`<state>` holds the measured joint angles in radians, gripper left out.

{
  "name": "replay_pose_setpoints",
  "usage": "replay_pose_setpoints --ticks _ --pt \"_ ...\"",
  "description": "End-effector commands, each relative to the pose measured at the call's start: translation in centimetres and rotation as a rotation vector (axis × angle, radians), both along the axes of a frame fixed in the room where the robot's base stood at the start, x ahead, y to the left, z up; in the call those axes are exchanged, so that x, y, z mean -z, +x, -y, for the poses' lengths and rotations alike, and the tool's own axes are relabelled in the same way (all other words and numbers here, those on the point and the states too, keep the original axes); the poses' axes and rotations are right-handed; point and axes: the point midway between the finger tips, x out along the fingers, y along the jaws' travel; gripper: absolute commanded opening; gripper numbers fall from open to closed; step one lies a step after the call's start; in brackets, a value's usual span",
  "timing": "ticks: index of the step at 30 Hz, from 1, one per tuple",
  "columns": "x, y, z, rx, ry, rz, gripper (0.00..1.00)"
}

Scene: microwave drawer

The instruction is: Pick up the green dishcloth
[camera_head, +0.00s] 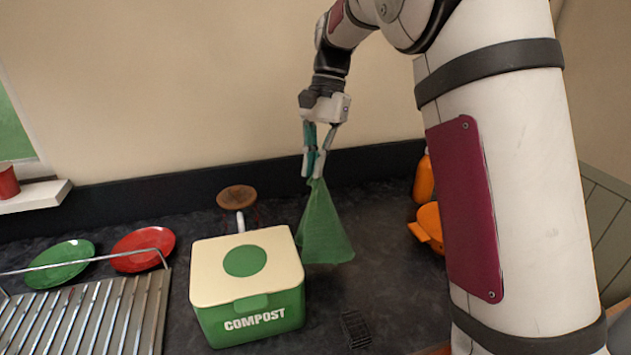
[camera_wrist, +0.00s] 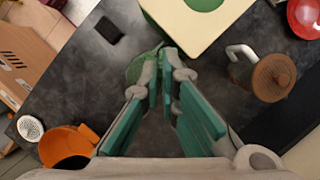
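The green dishcloth (camera_head: 324,228) hangs from my gripper (camera_head: 313,174) in the head view, draped in a cone shape. Its top is pinched between the fingertips. Its lower edge hangs close to the dark counter; I cannot tell whether it touches. In the wrist view, the fingers of my gripper (camera_wrist: 166,85) are close together, and part of the green cloth (camera_wrist: 138,68) shows beyond the tips. The rest of it is hidden by the fingers.
A green compost bin (camera_head: 250,285) with a cream lid stands just left of the cloth. A brown-topped jug (camera_head: 238,198) is behind it. Plates (camera_head: 143,249) and a metal rack (camera_head: 90,315) lie left. An orange container (camera_head: 430,225) is at right. Counter (camera_head: 385,280) in front is mostly clear.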

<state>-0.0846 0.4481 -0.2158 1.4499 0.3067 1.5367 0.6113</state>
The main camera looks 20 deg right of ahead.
Motion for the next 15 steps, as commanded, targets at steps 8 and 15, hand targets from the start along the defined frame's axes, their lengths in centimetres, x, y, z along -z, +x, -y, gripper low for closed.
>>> replay_pose_setpoints --ticks 8,15 --pt "-4.4 0.1 0.0 0.000 0.000 0.004 0.00" --pt "-8.6 0.1 0.0 -0.001 0.000 0.002 0.00"
